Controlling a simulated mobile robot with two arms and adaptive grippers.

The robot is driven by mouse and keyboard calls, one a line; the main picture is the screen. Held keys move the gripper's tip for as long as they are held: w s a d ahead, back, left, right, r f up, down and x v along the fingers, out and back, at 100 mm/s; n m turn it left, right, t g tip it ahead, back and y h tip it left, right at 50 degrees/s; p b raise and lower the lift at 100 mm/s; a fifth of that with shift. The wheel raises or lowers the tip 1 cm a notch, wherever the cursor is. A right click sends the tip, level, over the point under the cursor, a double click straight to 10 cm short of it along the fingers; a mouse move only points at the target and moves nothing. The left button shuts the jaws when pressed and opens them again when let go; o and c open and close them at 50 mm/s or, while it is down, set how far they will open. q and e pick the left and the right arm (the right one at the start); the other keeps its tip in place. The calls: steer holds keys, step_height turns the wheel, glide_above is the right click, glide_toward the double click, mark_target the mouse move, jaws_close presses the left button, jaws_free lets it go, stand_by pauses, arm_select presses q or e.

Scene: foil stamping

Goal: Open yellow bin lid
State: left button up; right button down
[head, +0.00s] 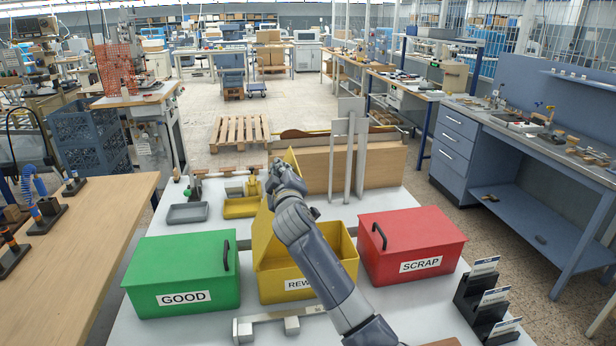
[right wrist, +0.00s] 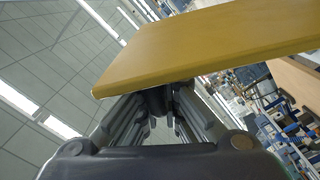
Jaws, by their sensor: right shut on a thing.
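The yellow bin (head: 335,241), labelled "REW…" with the rest hidden, stands between a green bin and a red bin. Its lid (head: 263,243) is raised steeply on the left side, and part of the bin's inside shows. My right arm crosses in front of the bin and hides part of lid and label. My right gripper (head: 272,183) is at the upper part of the raised lid. In the right wrist view the lid (right wrist: 210,45) spans above the fingers (right wrist: 165,103), which are shut at its edge; the held part is mostly hidden. My left gripper is not in view.
The green GOOD bin (head: 183,267) and red SCRAP bin (head: 410,243) are closed, close on either side. A grey tray (head: 188,213) and small yellow tray (head: 241,208) lie behind. A black card holder (head: 487,305) stands front right. Grey upright plates (head: 349,150) rise behind the bins.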

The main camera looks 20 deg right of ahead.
steer(key=w+a+n+b, duration=0.1)
steer(key=a+n, duration=0.2)
steer(key=a, duration=0.4)
steer(key=w+a+r+n+b, duration=0.1)
steer(key=w+a+n, duration=0.1)
steer(key=a, duration=0.6)
steer(key=shift+w+a+r+n+b, duration=0.15)
steer(key=shift+w+a+n+b, duration=0.15)
steer(key=shift+n, duration=0.3)
